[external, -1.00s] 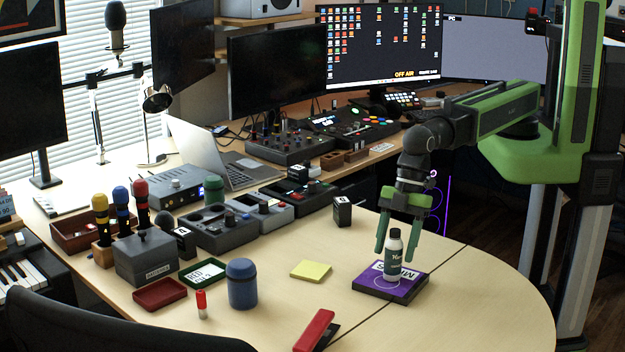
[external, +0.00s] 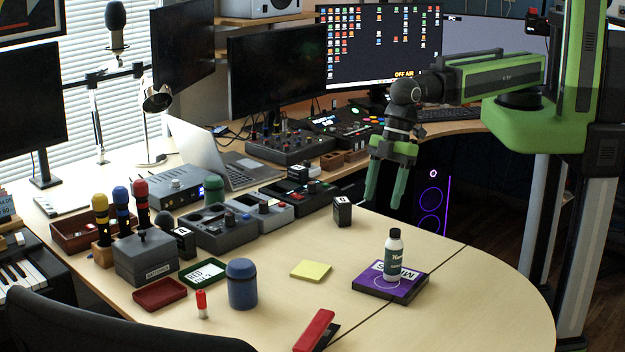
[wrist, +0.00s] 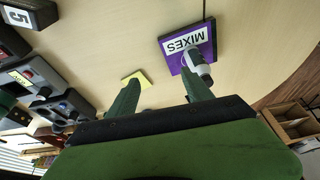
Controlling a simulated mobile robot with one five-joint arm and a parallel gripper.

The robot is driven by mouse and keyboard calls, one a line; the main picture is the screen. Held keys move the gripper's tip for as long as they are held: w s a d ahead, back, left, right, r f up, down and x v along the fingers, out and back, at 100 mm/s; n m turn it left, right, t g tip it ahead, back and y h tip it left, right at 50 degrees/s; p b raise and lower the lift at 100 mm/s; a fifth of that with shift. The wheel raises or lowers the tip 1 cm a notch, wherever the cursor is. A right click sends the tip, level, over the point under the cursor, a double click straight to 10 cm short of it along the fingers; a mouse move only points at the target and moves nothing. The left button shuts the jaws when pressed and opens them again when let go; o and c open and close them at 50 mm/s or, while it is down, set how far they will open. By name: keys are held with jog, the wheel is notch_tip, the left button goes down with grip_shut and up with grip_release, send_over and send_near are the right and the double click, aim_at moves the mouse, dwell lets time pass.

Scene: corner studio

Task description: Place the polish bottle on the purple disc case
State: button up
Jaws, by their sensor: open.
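In the wrist view the bottle (wrist: 199,66) also shows on the case (wrist: 174,62), whose label reads MIXES. My gripper (external: 382,203) is open and empty, with its green fingers pointing down. It is above and behind the bottle, clear of it. In the wrist view there is nothing between the fingertips (wrist: 163,84).
A yellow note pad (external: 311,271) lies left of the case. A blue jar (external: 241,284), a red stapler (external: 314,330) and a small black box (external: 342,211) stand around it. Mixers and monitors fill the back. The table right of the case is clear.

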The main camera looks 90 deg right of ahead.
jog(key=w+d+m+g+h, duration=0.1)
jog(key=d+m, duration=0.2)
jog(key=d, duration=1)
jog(key=w+d+f+m+h, duration=0.1)
jog(key=d+m, duration=0.2)
jog(key=d, duration=1)
jog(key=w+d+m+g, duration=0.1)
jog(key=d+m, duration=0.2)
jog(key=d, duration=0.9)
jog(key=shift+w+d+f+g+h, duration=0.15)
jog(key=shift+w+d+g+h, duration=0.15)
jog(key=shift+w+d+h, duration=0.1)
